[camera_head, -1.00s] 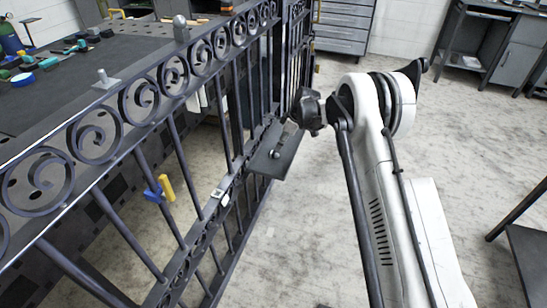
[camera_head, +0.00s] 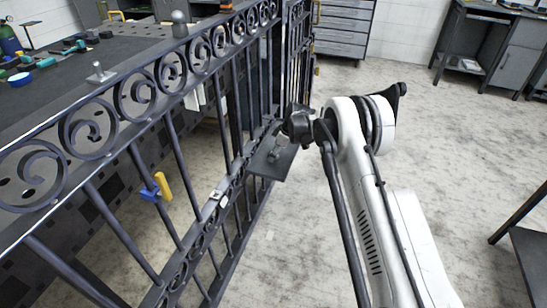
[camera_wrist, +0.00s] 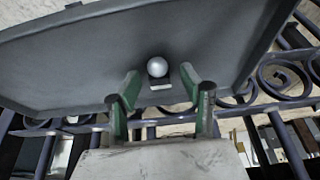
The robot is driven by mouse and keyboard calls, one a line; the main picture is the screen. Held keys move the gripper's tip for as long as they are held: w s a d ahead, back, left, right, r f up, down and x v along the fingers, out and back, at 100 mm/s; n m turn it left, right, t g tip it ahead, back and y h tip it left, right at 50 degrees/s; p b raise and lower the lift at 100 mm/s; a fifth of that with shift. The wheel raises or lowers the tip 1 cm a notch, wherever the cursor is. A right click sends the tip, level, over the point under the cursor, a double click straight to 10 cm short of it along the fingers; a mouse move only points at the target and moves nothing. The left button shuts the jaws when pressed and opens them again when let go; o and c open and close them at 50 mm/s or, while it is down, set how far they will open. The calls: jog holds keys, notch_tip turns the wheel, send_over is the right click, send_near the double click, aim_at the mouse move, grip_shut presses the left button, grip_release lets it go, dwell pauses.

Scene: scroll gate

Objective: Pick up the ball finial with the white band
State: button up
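In the wrist view, a silver ball finial (camera_wrist: 158,67) stands on a dark block with a white band (camera_wrist: 161,87) across it, on a grey tray-like plate (camera_wrist: 60,62). My gripper (camera_wrist: 160,82) is open, its green fingers spread to either side of the finial's lower part. I see no contact with the finial. In the head view my gripper (camera_head: 290,132) is over the dark plate (camera_head: 262,165) beside the gate; the finial there is mostly hidden or too small to tell.
The scrolled iron gate (camera_head: 125,110) runs close along the plate's left side. Two other finials stand near its top, a rounded one (camera_head: 180,23) and a smaller one (camera_head: 100,72). A blue and yellow clamp (camera_head: 155,188) is by the bars.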

grip_shut()
jog(key=shift+r, duration=0.1)
